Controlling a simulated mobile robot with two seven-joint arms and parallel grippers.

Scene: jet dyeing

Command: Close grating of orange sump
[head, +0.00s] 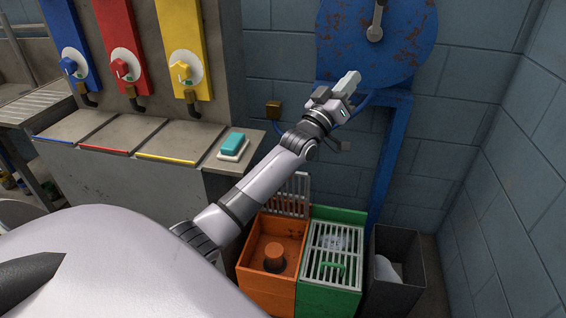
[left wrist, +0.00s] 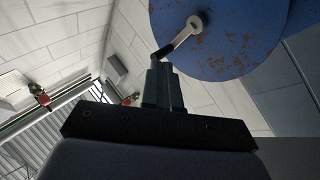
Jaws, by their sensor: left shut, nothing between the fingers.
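The orange sump (head: 255,285) stands low on the floor, open at the top, with an orange knob-like plug (head: 274,257) inside. Its pale slatted grating (head: 291,194) stands raised at the sump's back edge, partly hidden behind my left arm. My left gripper (head: 347,83) is shut and empty, high above the sumps and in front of the blue disc. It also shows in the left wrist view (left wrist: 163,82), its fingertips overlapping the grey crank handle; I cannot tell if they touch. My right gripper is not in view.
A green sump (head: 330,298) with its grating lying flat adjoins the orange one at right. A dark bin (head: 398,290) stands beside it. A rusty blue disc (head: 408,45) with a crank is above. A grey counter (head: 130,185) is at left, bearing a teal block (head: 232,141).

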